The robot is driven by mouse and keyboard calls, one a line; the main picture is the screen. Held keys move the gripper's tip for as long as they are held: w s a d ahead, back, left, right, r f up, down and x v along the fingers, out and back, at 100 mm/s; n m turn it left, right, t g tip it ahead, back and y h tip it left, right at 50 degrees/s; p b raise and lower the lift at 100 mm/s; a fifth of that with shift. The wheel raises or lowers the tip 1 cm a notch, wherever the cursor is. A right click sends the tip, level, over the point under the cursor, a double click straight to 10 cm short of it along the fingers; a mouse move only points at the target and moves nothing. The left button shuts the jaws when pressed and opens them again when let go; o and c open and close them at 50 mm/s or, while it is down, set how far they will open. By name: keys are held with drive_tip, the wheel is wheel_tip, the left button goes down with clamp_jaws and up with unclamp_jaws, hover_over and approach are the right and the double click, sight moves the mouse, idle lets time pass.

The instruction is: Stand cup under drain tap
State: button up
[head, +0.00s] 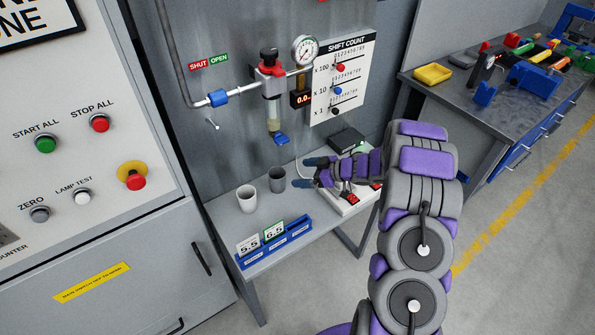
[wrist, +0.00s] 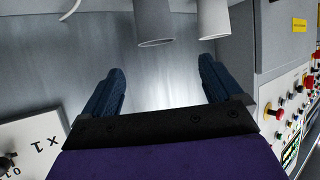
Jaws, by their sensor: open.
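A white cup (head: 246,198) and a grey cup (head: 277,179) stand upright on the small bench below the wall piping. The drain tap (head: 281,139) is a blue lever under the clear bowl of the filter unit (head: 272,112), above and behind the cups. My gripper (head: 308,172) is open and empty, just right of the grey cup. In the wrist view, both fingers of my gripper (wrist: 161,68) are spread apart. The grey cup (wrist: 154,24) lies beyond the gap between them, and the white cup (wrist: 213,20) is to its right. Neither cup is between the fingers.
A blue holder (head: 273,247) with number cards stands at the bench's front edge. A white box (head: 349,200) with red displays lies under my arm. The control cabinet (head: 100,200) borders the bench on the left. A workbench (head: 470,100) with tools stands at the right.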

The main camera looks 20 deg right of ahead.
drive_tip(key=w+d+r+m+t+h, duration=0.35)
drive_tip(key=d+r+h, duration=0.4)
drive_tip(key=r, duration=0.35)
drive_tip(key=s+d+r+m+g+h, duration=0.35)
drive_tip(key=s+r+m+h, duration=0.2)
drive_tip(key=s+r, duration=0.45)
drive_tip(key=s+a+g+y, duration=0.1)
drive_tip(key=s+a+g, duration=0.2)
drive_tip(key=s, duration=1)
drive_tip(key=s+a+m+g+y, duration=0.1)
drive_tip(key=s+a+g, duration=0.2)
drive_tip(key=s+a, duration=0.6)
drive_tip(key=s+a+f+g+y, duration=0.1)
drive_tip(key=s+a+g, duration=0.2)
drive_tip(key=s, duration=1.4)
drive_tip(key=shift+s+a+g, duration=0.3)
drive_tip(key=shift+s+a, duration=0.1)
drive_tip(key=shift+a, duration=1.65)
drive_tip(key=shift+d, duration=0.1)
